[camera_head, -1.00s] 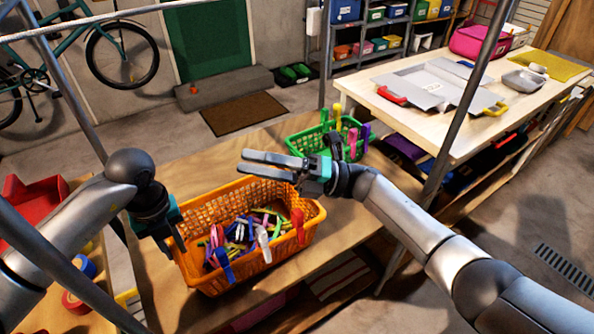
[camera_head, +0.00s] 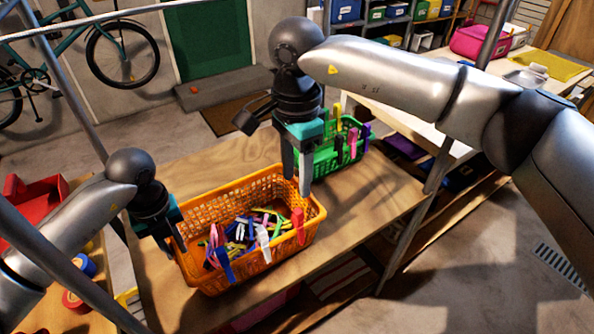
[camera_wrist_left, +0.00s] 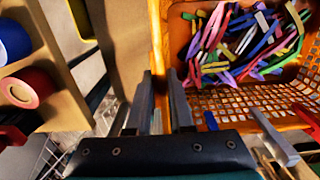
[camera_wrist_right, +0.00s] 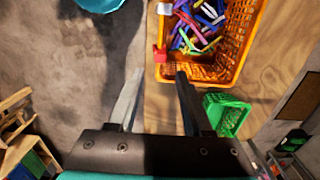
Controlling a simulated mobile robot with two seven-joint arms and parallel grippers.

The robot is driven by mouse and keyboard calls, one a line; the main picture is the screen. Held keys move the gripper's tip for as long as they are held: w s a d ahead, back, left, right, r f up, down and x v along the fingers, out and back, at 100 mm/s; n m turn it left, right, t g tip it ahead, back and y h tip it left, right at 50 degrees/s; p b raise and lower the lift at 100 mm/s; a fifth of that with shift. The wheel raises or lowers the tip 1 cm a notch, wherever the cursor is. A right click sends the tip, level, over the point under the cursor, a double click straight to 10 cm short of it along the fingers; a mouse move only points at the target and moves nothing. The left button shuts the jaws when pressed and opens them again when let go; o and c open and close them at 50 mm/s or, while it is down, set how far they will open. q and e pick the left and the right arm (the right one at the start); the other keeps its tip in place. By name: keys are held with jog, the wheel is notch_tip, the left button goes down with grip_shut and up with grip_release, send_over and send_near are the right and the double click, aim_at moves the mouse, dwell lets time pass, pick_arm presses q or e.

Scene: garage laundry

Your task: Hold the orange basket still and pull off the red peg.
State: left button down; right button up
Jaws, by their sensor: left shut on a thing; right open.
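The orange basket (camera_head: 205,275) stands on the wooden table, full of loose coloured pegs. The red peg (camera_head: 298,225) is clipped upright on its front rim near the right corner, beside a white peg (camera_head: 263,243) and a blue peg (camera_head: 225,265). My left gripper (camera_head: 176,242) is shut on the basket's left rim; the basket wall (camera_wrist_left: 157,35) runs between its fingers in the left wrist view. My right gripper (camera_head: 296,190) is open and empty, pointing down above the basket's right end. In the right wrist view the red peg (camera_wrist_right: 160,53) lies just beyond the open fingertips (camera_wrist_right: 160,74).
A green basket (camera_head: 325,160) with several pegs on its rim stands behind the right gripper. Bare tabletop (camera_head: 370,200) lies to the right of the orange basket. A grey metal post (camera_head: 425,190) stands at the table's right.

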aim_at(298, 211)
jog(key=shift+w+d+f, duration=0.1)
jog(key=shift+d+f, duration=0.05)
jog(key=shift+f, duration=5.35)
grip_shut()
jog(key=shift+r, duration=0.15)
jog(key=shift+r, duration=4.15)
